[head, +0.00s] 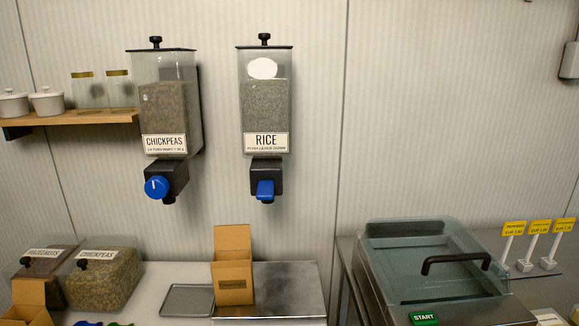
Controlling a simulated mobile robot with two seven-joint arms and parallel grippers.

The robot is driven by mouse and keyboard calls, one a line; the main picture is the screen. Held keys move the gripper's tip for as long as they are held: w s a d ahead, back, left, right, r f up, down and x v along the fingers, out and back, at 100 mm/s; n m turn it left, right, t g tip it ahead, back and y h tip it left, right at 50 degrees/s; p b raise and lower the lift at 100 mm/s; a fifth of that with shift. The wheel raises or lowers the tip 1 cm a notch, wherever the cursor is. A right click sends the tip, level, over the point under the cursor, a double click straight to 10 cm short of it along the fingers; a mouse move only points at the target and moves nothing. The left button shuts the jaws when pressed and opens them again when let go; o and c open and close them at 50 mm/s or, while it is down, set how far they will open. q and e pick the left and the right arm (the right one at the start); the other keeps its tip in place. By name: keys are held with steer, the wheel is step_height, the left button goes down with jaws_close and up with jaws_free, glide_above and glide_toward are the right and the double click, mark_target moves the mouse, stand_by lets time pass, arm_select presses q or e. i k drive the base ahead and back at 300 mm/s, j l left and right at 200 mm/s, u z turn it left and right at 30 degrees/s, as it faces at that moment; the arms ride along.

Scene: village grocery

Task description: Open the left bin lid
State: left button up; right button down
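Two clear bins stand side by side at the lower left of the head view. The left bin (48,281) holds brown contents and has a label that seems to read HAZELNUTS. Its sloped lid (50,263) appears shut, with a black knob (26,262) near the label's left end. The right bin (103,288) is labelled CHICKPEAS and holds tan contents. Its lid also appears shut, with a black knob (82,264). A cardboard box hides the lower front of the left bin. Neither of my grippers is in view.
An open cardboard box (26,297) stands before the left bin. Blue and green objects (118,323) are cut off at the bottom edge. A tray (187,300) and another box (233,280) stand to the right. Two dispensers (265,105) hang on the wall.

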mark_target(31, 252)
steer(key=u, duration=1.45)
steer(key=z, duration=0.3)
steer(key=i+j+z, duration=0.15)
steer(key=j+z, duration=0.2)
steer(key=i+j+z, duration=0.15)
steer(key=j+z, duration=0.25)
steer(key=i+j+z, duration=0.1)
steer(key=j, duration=0.5)
steer(key=i+j+z, duration=0.1)
steer(key=j, duration=0.5)
steer(key=j+z, duration=0.1)
steer(key=j, duration=0.55)
steer(key=i, duration=0.05)
